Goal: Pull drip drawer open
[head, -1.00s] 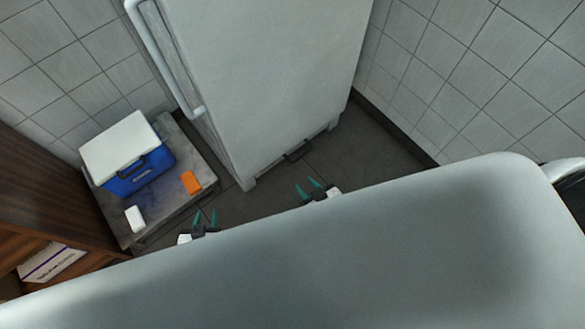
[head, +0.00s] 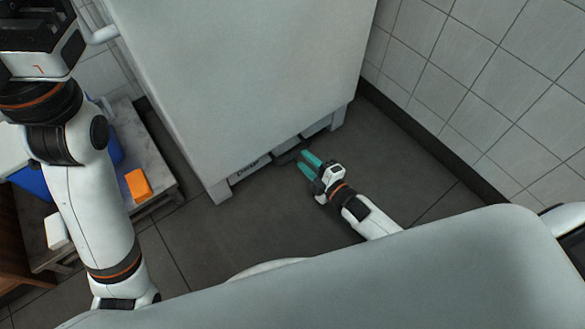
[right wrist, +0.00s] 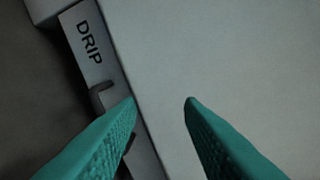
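The drip drawer (head: 249,169) is a pale front low under the white fridge-like cabinet, with a dark label. In the right wrist view the drawer front (right wrist: 88,42) reads "DRIP". Its dark handle (head: 287,156) sticks out of the front; in the right wrist view the handle (right wrist: 99,93) is partly hidden behind the left finger. My right gripper (head: 303,160) has teal fingers spread apart and is just beside the handle's right end. The fingers (right wrist: 161,100) have nothing between them that I can see held. My left arm is raised at the left; its fingers are out of view.
The white cabinet (head: 235,75) rises above the drawer. Dark floor (head: 250,225) in front of it is clear. At the left, a low grey table (head: 152,170) holds an orange block (head: 138,186), a white block (head: 57,230) and a blue cooler. A tiled wall stands at the right.

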